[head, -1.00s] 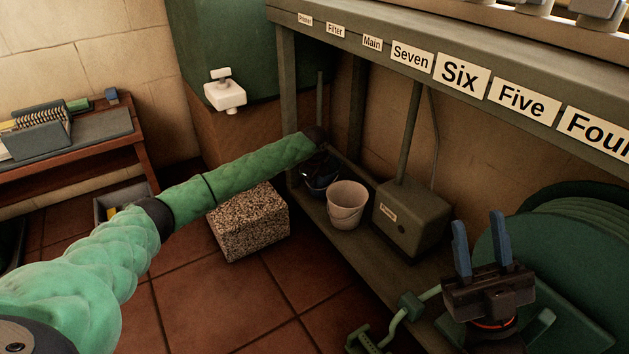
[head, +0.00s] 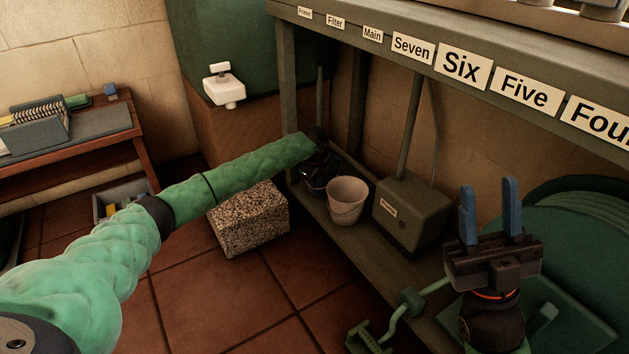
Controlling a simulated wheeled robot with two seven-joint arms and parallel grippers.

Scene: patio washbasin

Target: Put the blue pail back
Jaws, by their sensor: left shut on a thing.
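The blue pail (head: 317,188) is at the far left end of the low shelf (head: 385,258), beside a pale pail (head: 346,202). Only part of its dark blue side shows; my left gripper covers the rest. My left gripper (head: 320,170) is at the top of the blue pail and shut on it, though its fingertips are hard to see in the shadow. I cannot tell whether the pail rests on the shelf or is held just above it. My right gripper (head: 490,210) is open and empty, with its blue fingers pointing up, at the right in front of the shelf.
A grey-green box (head: 412,212) stands on the shelf right of the pale pail. A speckled stone block (head: 250,220) sits on the floor under my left arm. A green hose reel (head: 580,240) is at the right. The labelled upper beam (head: 450,62) overhangs the shelf.

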